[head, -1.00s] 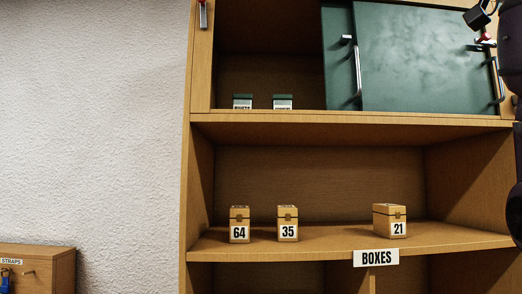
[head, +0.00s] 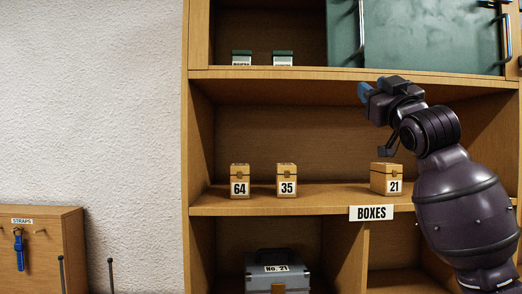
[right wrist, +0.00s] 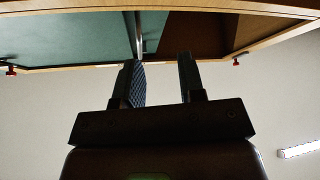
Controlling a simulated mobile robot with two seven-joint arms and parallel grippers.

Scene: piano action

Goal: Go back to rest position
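My right gripper (head: 366,98) is raised in front of the middle shelf in the head view, its arm coming in from the lower right. In the right wrist view its two fingers (right wrist: 161,82) stand apart with nothing between them, so it is open and empty. The right wrist camera looks up past the fingers at the cabinet's upper part. My left gripper is in neither view.
Wooden boxes 64 (head: 240,182), 35 (head: 287,181) and 21 (head: 386,179) stand on the shelf (head: 330,197). Green sliding doors (head: 430,38) are above. A grey case (head: 277,272) sits below. A straps cabinet (head: 40,250) stands left. The wall (head: 90,100) is bare.

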